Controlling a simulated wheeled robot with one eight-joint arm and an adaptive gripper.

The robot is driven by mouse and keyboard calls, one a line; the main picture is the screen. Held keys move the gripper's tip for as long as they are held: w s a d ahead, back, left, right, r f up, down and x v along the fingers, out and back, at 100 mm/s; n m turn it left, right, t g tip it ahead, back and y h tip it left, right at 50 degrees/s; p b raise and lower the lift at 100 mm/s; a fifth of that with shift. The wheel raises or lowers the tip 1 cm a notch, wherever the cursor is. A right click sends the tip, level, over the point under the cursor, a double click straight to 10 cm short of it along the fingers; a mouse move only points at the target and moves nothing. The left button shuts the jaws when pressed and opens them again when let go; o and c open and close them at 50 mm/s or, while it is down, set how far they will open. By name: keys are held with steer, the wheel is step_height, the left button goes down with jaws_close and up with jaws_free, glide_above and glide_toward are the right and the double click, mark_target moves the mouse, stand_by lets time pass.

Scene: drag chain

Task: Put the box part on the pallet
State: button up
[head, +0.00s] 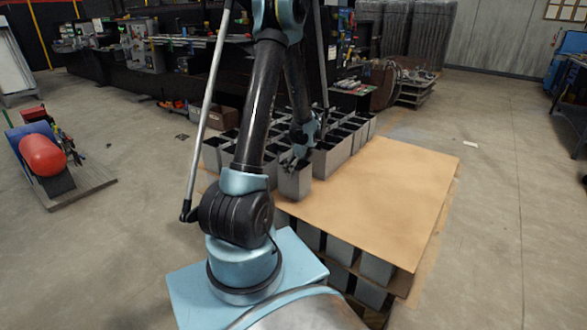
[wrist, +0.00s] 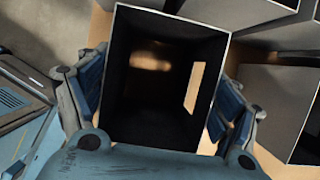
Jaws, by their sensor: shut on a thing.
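My gripper (head: 297,162) is shut on a grey, open-topped box part (head: 295,183). In the wrist view, the fingers of my gripper (wrist: 157,95) press on two opposite sides of the box part (wrist: 221,92), and I look down into its dark inside, where a slot shows light on the right. The box part is upright at the left front of the pallet's tan board (head: 385,195). I cannot tell whether its bottom touches the board. My arm hides part of the pallet's left side.
Several like grey boxes (head: 333,158) stand in rows on the back and left of the board. More boxes (head: 341,254) show in layers under it. The right and front of the board are bare. A red cylinder machine (head: 43,155) stands far left. Open floor lies to the right.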

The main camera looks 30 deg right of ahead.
steer(key=o, duration=1.9)
steer(key=shift+o, duration=0.2)
steer(key=v, duration=1.2)
